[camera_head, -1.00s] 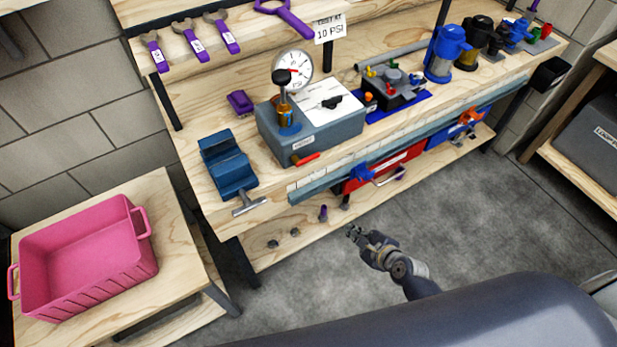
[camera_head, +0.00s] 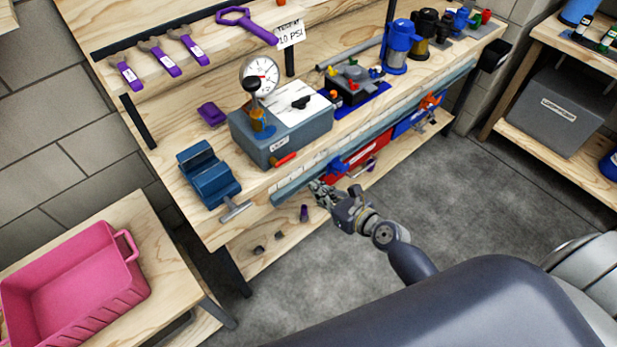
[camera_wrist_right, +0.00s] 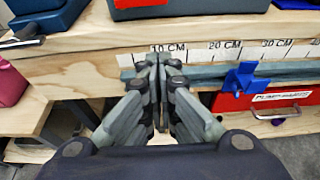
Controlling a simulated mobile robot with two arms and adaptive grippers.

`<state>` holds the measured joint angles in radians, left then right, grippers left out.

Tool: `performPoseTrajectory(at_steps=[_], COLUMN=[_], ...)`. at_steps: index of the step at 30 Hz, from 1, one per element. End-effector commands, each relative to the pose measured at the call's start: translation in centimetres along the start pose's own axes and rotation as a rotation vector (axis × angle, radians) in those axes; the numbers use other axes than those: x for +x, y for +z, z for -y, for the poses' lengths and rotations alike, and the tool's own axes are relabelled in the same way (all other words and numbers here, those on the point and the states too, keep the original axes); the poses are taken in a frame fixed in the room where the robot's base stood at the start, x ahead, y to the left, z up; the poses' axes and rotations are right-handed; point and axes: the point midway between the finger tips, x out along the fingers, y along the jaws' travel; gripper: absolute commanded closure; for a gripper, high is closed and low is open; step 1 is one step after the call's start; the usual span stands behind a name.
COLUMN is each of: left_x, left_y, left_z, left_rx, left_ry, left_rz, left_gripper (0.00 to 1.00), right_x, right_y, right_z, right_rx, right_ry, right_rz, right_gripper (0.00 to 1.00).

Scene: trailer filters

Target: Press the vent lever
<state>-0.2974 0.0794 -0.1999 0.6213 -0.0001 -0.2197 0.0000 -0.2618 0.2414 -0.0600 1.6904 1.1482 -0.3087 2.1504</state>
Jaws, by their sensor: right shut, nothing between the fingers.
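A red lever (camera_head: 285,159) sticks out from the front face of a grey-blue test box (camera_head: 300,143) on the workbench. The box carries a round gauge (camera_head: 262,74) and a black knob on its white top. In the right wrist view the red lever (camera_wrist_right: 137,3) shows cut off at the top edge. My right gripper (camera_head: 316,187) is shut and empty, just in front of the bench's front edge, below and to the right of the lever, and apart from it. Its closed fingers (camera_wrist_right: 152,62) point at the ruler strip. My left gripper is not in view.
A blue vise (camera_head: 207,176) with a grey handle stands left of the box. A ruler strip (camera_wrist_right: 210,50) runs along the bench edge, with a red drawer (camera_head: 365,158) beneath. A pink crate (camera_head: 75,295) sits at lower left. The grey floor is clear.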

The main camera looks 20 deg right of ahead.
Motion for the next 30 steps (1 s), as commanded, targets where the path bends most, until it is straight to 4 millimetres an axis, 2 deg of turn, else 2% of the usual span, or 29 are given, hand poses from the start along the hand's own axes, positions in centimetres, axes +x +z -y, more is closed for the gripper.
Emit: performPoseTrajectory(at_steps=[15, 17, 21, 30], left_x=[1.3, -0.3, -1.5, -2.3], left_y=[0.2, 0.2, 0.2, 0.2], left_z=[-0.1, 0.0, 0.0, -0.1], left_rx=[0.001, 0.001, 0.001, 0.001], left_ry=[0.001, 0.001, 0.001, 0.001], left_rz=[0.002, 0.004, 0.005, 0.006], left_gripper=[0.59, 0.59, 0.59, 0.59], right_x=[9.6, 8.9, 8.4, 8.0], right_y=[0.0, 1.5, 2.9, 3.9], right_z=[0.1, 0.0, 0.0, 0.0], right_rx=[-0.003, -0.003, -0.002, -0.001], right_ry=[0.0, 0.0, 0.0, 0.0], right_rz=[0.002, 0.001, 0.001, 0.0], right_gripper=[1.0, 1.0, 1.0, 1.0])
